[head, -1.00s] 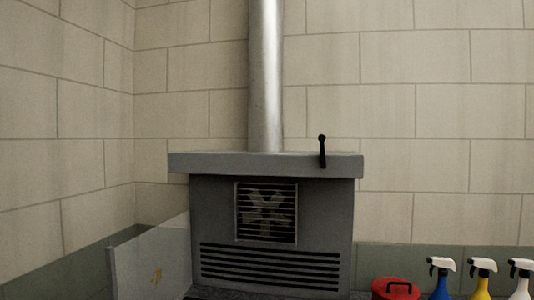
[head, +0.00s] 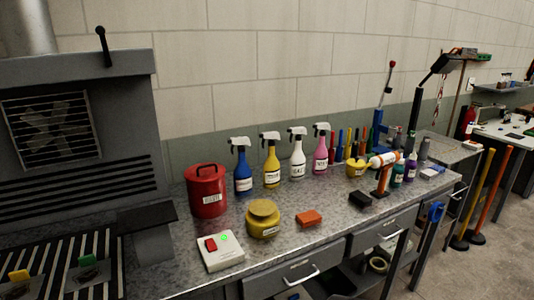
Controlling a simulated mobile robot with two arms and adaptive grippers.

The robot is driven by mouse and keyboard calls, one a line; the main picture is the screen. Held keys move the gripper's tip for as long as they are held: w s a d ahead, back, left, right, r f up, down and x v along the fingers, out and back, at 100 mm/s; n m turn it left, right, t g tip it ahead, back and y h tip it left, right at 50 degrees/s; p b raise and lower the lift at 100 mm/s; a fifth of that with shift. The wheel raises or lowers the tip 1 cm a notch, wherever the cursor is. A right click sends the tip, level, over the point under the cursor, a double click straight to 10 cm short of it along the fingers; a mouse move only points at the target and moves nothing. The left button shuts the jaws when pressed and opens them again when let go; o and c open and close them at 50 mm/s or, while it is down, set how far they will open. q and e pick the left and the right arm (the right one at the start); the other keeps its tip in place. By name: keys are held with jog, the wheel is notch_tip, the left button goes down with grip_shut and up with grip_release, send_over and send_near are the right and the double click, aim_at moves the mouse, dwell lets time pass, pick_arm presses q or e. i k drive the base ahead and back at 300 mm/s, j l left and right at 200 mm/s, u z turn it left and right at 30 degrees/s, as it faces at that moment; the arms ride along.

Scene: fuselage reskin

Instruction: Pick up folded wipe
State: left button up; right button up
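No gripper of mine is in the head view. I cannot pick out a folded wipe with certainty. A small flat white and blue item (head: 432,172) lies at the far right end of the speckled metal bench (head: 330,226); it is too small to tell whether it is a folded wipe. An orange block (head: 309,218) and a black block (head: 360,200) lie on the bench nearer to me.
A red can (head: 206,192), a yellow round container (head: 263,219) and a white switch box (head: 220,252) stand at the bench's left. Blue (head: 243,178), yellow (head: 271,170), white (head: 297,161) and pink (head: 320,157) spray bottles line the back. The grey vented unit (head: 75,130) is at left.

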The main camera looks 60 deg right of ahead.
aim_at(309, 218)
jog(key=z, duration=2.3)
